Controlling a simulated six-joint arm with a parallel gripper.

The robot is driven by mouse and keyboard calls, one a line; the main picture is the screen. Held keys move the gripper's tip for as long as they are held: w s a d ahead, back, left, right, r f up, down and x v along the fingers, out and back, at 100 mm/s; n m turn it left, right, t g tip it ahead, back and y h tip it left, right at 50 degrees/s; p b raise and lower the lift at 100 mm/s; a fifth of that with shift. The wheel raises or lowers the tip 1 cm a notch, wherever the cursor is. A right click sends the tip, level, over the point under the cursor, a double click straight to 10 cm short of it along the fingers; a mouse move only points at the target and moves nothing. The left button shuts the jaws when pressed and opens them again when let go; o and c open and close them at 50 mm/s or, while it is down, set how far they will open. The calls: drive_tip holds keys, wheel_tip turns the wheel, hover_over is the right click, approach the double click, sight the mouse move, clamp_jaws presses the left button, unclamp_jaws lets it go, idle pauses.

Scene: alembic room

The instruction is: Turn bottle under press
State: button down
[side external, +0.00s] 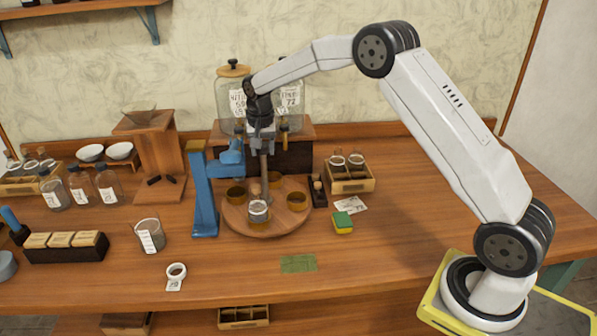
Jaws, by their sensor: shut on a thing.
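A round wooden turntable (238,222) stands on the bench and carries several dark ring-shaped holders. A small bottle (258,211) with a pale label sits in the front holder, near the turntable's front edge. A blue press (204,195) stands at the left of the turntable, with its blue head (232,153) reaching right over the left-rear side. The bottle is to the front right of that head, not beneath it. My gripper (263,150) points down above the turntable's middle, shut on an upright brown post (264,172). The jaws partly hide the post's top.
A wooden rack with small bottles (350,182) stands right of the turntable. Large jars (231,95) stand behind my gripper. The front bench holds a green cloth (298,264) and is otherwise mostly clear.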

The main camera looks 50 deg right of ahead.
drive_tip(key=shift+d, duration=0.25)
drive_tip(key=shift+m+g, duration=0.3)
drive_tip(key=shift+m, duration=2.7)
drive_tip(key=shift+c, duration=0.9)
unclamp_jaws()
drive_tip(key=shift+s, duration=0.1)
drive_tip(key=shift+o, duration=0.9)
drive_tip(key=shift+a, duration=0.1)
drive_tip(key=shift+a+r, duration=0.1)
drive_tip(key=shift+r, duration=3.4)
